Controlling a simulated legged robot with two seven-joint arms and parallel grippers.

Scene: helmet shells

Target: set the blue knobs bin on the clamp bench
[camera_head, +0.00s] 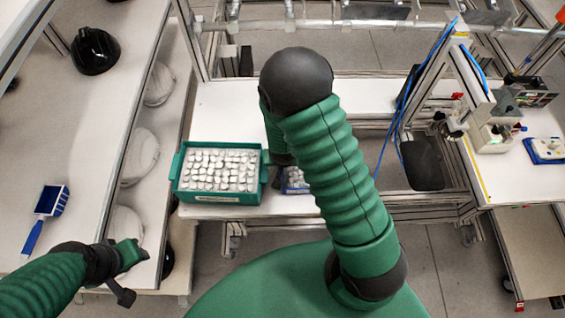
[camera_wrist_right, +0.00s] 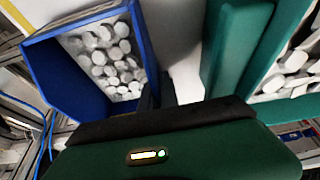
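The blue knobs bin (camera_head: 293,188) sits on the white middle table, mostly hidden behind my right arm. In the right wrist view the blue bin (camera_wrist_right: 55,85) is at the left, full of pale round knobs. My right gripper (camera_wrist_right: 158,92) is at the bin's right wall, between it and a green bin; whether its dark fingers grip the wall is unclear. The right gripper is mostly hidden in the head view. My left gripper (camera_head: 128,258) is over the left table's edge, away from the bins. The bench with a clamp-like device (camera_head: 490,128) is at the right.
The green bin (camera_head: 218,197) of knobs stands close left of the blue one. A metal frame (camera_head: 420,75) with blue hoses rises between the middle table and the right bench. A blue-white tray (camera_head: 546,150) lies on that bench.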

